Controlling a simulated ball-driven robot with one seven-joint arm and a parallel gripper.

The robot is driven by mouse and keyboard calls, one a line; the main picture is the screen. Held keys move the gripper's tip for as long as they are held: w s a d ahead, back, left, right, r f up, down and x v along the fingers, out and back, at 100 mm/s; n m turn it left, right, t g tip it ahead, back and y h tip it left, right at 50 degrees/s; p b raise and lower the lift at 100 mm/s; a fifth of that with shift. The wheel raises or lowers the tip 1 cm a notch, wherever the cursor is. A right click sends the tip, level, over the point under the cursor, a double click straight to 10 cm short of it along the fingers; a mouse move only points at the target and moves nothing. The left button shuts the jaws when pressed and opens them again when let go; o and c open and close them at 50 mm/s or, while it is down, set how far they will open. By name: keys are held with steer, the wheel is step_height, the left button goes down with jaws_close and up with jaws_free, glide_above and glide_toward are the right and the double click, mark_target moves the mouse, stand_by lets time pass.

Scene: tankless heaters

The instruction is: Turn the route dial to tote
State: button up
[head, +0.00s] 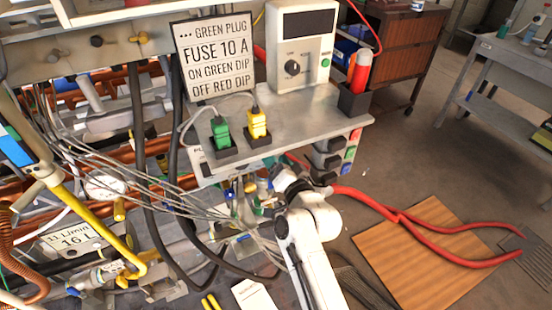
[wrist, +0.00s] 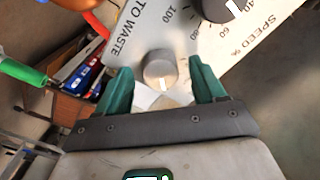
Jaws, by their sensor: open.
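In the wrist view, a round grey dial (wrist: 160,69) with a white pointer mark sits on a light panel (wrist: 140,25) beside the words "TO WASTE". The pointer mark is toward the bottom of the picture. My gripper (wrist: 160,75) is open, with one green finger on each side of the dial. Small gaps show between the fingers and the dial, and I cannot tell whether either touches. In the head view my white arm reaches to the bench's lower front; the fingertips and this dial are hidden there.
A black speed knob (wrist: 222,8) is on the same panel, up and right of the dial. In the head view, green (head: 221,132) and yellow (head: 257,122) plugs stand on the bench (head: 315,118). Red hoses (head: 400,214) cross the floor at right. Pipes and cables crowd the left.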

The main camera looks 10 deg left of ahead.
steer(key=shift+w+a, duration=0.15)
steer(key=c, duration=1.1)
